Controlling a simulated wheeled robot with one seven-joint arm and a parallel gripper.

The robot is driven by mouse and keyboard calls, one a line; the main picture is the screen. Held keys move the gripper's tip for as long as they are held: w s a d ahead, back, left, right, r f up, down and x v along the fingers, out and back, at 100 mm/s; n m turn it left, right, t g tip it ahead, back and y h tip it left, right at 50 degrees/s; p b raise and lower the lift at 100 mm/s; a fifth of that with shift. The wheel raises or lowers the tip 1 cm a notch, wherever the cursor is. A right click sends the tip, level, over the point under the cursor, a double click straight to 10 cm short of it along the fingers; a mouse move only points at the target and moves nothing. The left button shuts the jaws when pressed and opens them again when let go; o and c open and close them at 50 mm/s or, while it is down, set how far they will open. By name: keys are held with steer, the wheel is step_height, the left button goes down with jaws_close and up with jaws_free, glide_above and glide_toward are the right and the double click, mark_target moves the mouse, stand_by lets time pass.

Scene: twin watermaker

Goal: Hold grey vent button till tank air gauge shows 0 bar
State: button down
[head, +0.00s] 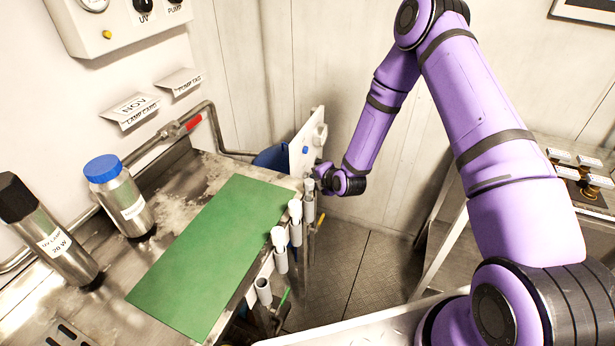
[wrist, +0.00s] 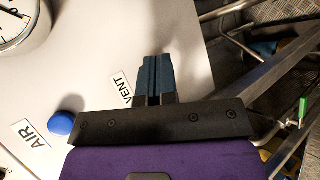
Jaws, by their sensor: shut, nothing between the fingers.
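My gripper (wrist: 157,62) is shut and empty, its dark blue fingers pointing at the white panel in the wrist view. The VENT label (wrist: 122,88) is just left of the fingers. The grey vent button is not visible; the fingers may cover it. I cannot tell if the fingertips touch anything. The round gauge (wrist: 18,28) is cut off at the top left corner; its full reading cannot be made out. In the head view, my gripper (head: 318,174) is beside the white panel (head: 301,148) at the far end of the bench.
A blue button (wrist: 62,123) sits by the AIR label (wrist: 36,134), left of my gripper. The steel bench carries a green mat (head: 210,255), a blue-capped cylinder (head: 120,195) and a UV lamp cylinder (head: 50,235). Grey tubes (head: 279,250) line its edge. Floor (head: 365,275) lies open right of it.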

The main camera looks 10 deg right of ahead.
steer(key=shift+w+a+r, duration=0.1)
steer(key=shift+w+a, duration=0.1)
steer(key=shift+a, duration=0.6)
stand_by(1.0)
steer(key=shift+s+f, duration=0.2)
steer(key=shift+s, duration=0.05)
stand_by(3.6)
steer(key=shift+s+d, duration=0.35)
steer(key=shift+s, duration=0.25)
steer(key=shift+s+d+r, duration=0.1)
steer(key=shift+s+d, duration=0.35)
steer(key=shift+d, duration=0.35)
steer(key=shift+s+d, duration=0.4)
steer(key=shift+d, duration=0.4)
steer(key=shift+s+d+r, duration=0.1)
steer(key=shift+s+d, duration=0.35)
steer(key=shift+d, duration=0.35)
